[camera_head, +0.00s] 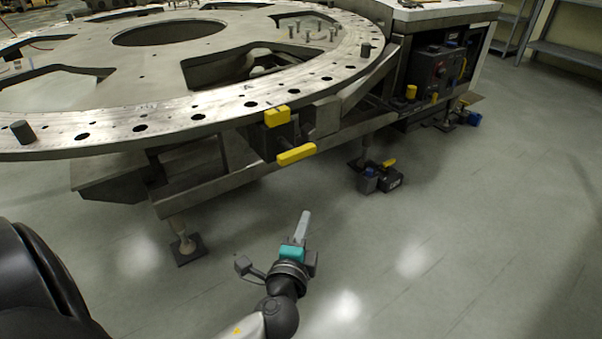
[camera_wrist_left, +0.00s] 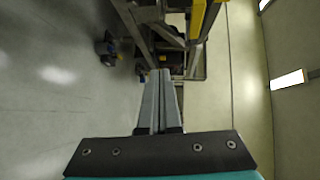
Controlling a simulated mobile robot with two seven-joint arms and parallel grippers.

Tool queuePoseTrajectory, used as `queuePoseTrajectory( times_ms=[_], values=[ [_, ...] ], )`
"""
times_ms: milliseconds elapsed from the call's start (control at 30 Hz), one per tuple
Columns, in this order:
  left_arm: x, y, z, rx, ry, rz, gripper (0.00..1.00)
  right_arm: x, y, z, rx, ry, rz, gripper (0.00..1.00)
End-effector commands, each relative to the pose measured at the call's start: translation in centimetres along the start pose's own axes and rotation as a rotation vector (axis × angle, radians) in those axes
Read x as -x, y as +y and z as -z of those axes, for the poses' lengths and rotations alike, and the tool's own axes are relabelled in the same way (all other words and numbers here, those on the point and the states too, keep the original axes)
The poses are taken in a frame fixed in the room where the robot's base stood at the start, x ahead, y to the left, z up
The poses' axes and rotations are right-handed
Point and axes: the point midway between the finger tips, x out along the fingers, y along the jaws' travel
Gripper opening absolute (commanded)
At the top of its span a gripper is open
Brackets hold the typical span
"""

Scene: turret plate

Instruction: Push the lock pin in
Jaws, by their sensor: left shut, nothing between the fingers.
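The large round turret plate (camera_head: 215,112) fills the upper left of the head view. On its near edge is a dark block with a yellow cap (camera_head: 278,117) and a yellow handle (camera_head: 296,154) below it; this looks like the lock pin unit. I cannot tell how far the pin sits in. My left gripper (camera_head: 305,215) is in front of and below the handle, apart from it, over the floor. Its fingers are shut and empty; they also show in the left wrist view (camera_wrist_left: 160,76). A yellow part (camera_wrist_left: 196,18) shows at the top there. My right gripper is out of view.
A metal frame on feet (camera_head: 188,247) carries the plate. Dark boxes with a yellow lever (camera_head: 384,180) stand on the floor under it. A control cabinet (camera_head: 437,70) is at the right back. The floor (camera_head: 450,240) around my left gripper is clear.

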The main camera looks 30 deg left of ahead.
Motion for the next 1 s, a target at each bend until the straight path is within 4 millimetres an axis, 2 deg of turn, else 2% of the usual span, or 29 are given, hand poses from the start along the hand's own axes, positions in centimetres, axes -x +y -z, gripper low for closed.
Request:
queuePoseTrajectory(
  times_ms=[100, 233, 667, 767, 1000],
  values=[
    [0.6, -3.3, 0.0, -0.024, -0.012, 0.098, 0.00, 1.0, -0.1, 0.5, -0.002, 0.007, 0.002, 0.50],
    [1.0, -5.1, 0.0, -0.036, -0.022, 0.145, 0.00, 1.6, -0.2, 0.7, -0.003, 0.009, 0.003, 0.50],
    [0.7, -5.3, 0.0, -0.036, -0.022, 0.150, 0.00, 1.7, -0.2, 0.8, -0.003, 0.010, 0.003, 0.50],
    [-0.2, -5.5, 0.0, -0.036, -0.022, 0.151, 0.00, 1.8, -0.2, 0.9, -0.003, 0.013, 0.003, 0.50],
    [-3.9, -6.0, -0.1, -0.037, -0.022, 0.153, 0.00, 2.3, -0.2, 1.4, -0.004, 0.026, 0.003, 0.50]
  ],
)
